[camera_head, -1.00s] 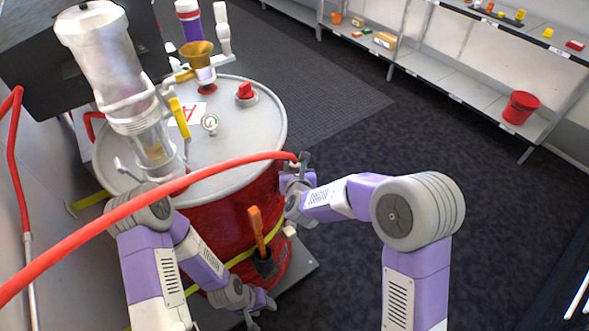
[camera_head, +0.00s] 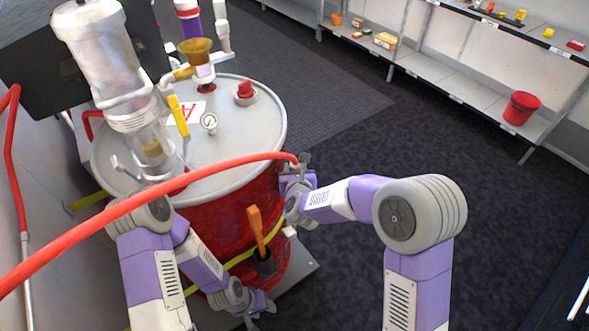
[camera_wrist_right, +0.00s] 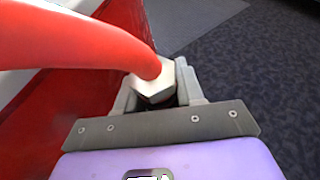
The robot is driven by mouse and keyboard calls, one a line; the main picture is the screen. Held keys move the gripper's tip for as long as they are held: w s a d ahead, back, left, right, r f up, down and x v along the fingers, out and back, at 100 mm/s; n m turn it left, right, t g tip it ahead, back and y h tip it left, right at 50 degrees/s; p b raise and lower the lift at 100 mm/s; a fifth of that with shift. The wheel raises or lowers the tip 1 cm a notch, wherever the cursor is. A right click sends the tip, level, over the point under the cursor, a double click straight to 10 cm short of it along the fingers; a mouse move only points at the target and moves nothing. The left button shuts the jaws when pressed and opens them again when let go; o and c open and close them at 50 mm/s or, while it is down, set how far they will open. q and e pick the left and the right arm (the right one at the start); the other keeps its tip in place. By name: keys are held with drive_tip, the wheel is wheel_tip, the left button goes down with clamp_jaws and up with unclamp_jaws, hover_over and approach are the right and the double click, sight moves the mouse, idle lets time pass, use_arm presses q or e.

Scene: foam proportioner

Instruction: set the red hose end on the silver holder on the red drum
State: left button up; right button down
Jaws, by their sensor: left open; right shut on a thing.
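The red drum (camera_head: 228,225) stands left of centre with a grey lid. The red hose (camera_head: 150,205) crosses in front of the drum from the lower left to my right gripper (camera_head: 299,166) at the drum's right rim. In the right wrist view the red hose end (camera_wrist_right: 105,38) has a silver hex fitting (camera_wrist_right: 152,88), and the right jaws are shut on it, close beside the drum wall. A small pale piece (camera_head: 290,231) shows low on the drum's right side; I cannot tell if it is the silver holder. My left gripper (camera_head: 258,314) is open and empty, low in front of the drum.
An orange-handled tool (camera_head: 256,230) sits in a dark holder on the drum's front. A clear cylinder (camera_head: 105,70), a gauge (camera_head: 209,121) and a red cap (camera_head: 245,91) are on the lid. Shelves with a red bucket (camera_head: 521,108) stand behind. The floor at right is clear.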

drive_tip(key=shift+f, duration=0.1)
drive_tip(key=c, duration=1)
unclamp_jaws()
drive_tip(key=shift+b+v, duration=0.7)
drive_tip(key=shift+v, duration=4.85)
drive_tip(key=shift+w, duration=0.1)
